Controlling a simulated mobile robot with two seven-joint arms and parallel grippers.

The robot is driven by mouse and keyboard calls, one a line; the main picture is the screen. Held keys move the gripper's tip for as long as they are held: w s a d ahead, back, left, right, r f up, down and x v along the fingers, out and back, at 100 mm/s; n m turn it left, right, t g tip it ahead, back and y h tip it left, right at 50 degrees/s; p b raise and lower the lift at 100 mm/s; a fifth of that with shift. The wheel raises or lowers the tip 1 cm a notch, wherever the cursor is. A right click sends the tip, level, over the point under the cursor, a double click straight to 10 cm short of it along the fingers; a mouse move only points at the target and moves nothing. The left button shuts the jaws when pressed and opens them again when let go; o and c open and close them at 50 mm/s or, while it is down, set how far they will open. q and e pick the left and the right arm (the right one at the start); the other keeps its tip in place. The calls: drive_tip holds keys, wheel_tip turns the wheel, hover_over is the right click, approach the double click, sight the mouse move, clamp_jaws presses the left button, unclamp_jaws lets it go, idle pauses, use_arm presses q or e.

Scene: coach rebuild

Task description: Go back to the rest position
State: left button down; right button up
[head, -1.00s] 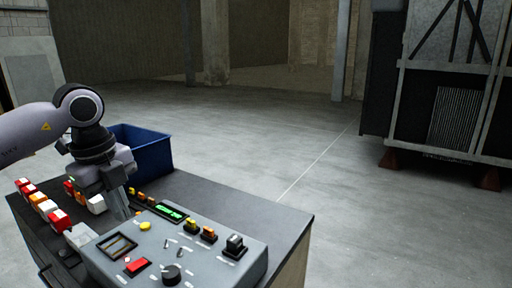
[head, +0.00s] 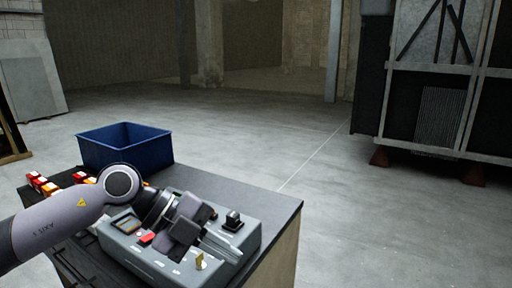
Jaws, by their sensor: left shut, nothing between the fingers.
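My left arm comes in from the lower left and reaches across the bench. My left gripper (head: 232,252) is shut and empty, with its fingers pointing right, just above the grey control panel (head: 180,268). The arm and gripper hide much of the panel's middle. A red button (head: 147,239), a small screen (head: 127,224), a black switch (head: 233,221) and a yellow knob (head: 200,261) still show on the panel. My right gripper does not show.
A dark bench (head: 272,203) carries the panel. A blue bin (head: 127,147) stands at its far left corner. Red, white and orange blocks (head: 42,184) sit along the left side. Open concrete floor (head: 270,130) lies beyond, with a large dark metal cabinet (head: 430,90) at right.

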use_arm(q)
drive_tip(key=s+d+r+n+t+h, duration=0.3)
drive_tip(key=d+r+n+t+h, duration=0.15)
drive_tip(key=d+r+h, duration=0.5)
drive_tip(key=w+a+f+n+t+y, duration=0.2)
drive_tip(key=a+f+n+t+y, duration=0.45)
drive_tip(key=a+n, duration=0.3)
drive_tip(key=w+a+f+n+t+y, duration=0.3)
drive_tip(key=a+f+n+t+y, duration=0.4)
drive_tip(key=n, duration=0.4)
drive_tip(key=s+a+f+n+g+y, duration=0.3)
drive_tip(key=s+a+f+g+y, duration=0.3)
drive_tip(key=f, duration=0.5)
drive_tip(key=s+a+f+g, duration=0.3)
drive_tip(key=s+f+g, duration=0.15)
drive_tip(key=s, duration=0.45)
drive_tip(key=s+a+f+g, duration=0.2)
drive_tip(key=s+f+g, duration=0.3)
drive_tip(key=s, duration=0.5)
drive_tip(key=w+d+f+t+h, duration=0.1)
drive_tip(key=w+d+f+t, duration=0.2)
drive_tip(key=w+f+t, duration=0.3)
wheel_tip(320, 180, down, 4)
drive_tip(key=shift+w+f+m+t+h, duration=0.1)
drive_tip(key=shift+w+m+t+h, duration=0.2)
drive_tip(key=shift+t, duration=0.85)
